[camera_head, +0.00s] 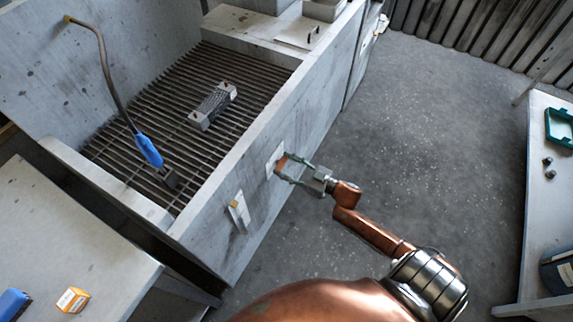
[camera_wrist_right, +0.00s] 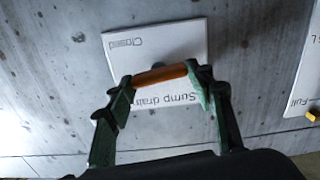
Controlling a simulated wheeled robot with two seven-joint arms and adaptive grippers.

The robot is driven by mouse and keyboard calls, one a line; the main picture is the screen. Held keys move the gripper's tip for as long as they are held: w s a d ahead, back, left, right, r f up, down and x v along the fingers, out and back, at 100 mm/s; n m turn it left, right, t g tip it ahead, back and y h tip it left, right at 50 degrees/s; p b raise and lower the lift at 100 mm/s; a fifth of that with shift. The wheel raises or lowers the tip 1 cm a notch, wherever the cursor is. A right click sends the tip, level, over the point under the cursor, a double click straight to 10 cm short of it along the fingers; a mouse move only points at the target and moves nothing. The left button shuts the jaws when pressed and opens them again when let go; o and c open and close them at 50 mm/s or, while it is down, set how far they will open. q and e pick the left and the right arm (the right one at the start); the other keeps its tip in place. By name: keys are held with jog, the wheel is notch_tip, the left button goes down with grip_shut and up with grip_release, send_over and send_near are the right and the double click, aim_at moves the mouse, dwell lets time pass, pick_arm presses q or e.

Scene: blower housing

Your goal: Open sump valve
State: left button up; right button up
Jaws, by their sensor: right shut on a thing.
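The sump valve's orange handle (camera_wrist_right: 160,75) lies across a white plate (camera_wrist_right: 150,42) lettered "Closed" and "Sump drain" on the grey housing wall. In the head view the handle (camera_head: 281,163) is small, on the wall's outer face. My right gripper (camera_head: 291,170) reaches it from the right. In the right wrist view its green fingers (camera_wrist_right: 163,78) are shut on the two ends of the handle. The handle hides part of the plate's lettering. The handle lies nearly level in the wrist picture, with the "Closed" lettering at its upper left. My left gripper is not in view.
A second white plate with a yellow knob (camera_head: 236,205) is on the same wall. In the housing, a grey block (camera_head: 212,105) and a blue-handled tool (camera_head: 149,150) on a hose lie on the grating (camera_head: 185,95). Open floor (camera_head: 430,130) lies right of the wall.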

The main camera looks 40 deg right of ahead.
jog(key=n+p, duration=0.1)
jog(key=n, duration=0.3)
jog(key=n+p, duration=0.1)
jog(key=n, duration=0.2)
jog(key=shift+f+n, duration=0.1)
jog(key=shift+n, duration=0.3)
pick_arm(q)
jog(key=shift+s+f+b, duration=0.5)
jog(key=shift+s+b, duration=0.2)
pick_arm(e)
jog(key=n, duration=0.8)
jog(key=shift+s+a+f+n, duration=0.1)
jog(key=shift+a+f+n, duration=0.1)
jog(key=shift+n, duration=0.2)
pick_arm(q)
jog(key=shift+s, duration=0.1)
pick_arm(e)
jog(key=o, duration=1.2)
jog(key=shift+c, duration=0.2)
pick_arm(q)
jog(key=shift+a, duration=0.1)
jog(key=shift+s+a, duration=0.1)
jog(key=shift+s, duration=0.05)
pick_arm(e)
jog(key=shift+s, duration=0.1)
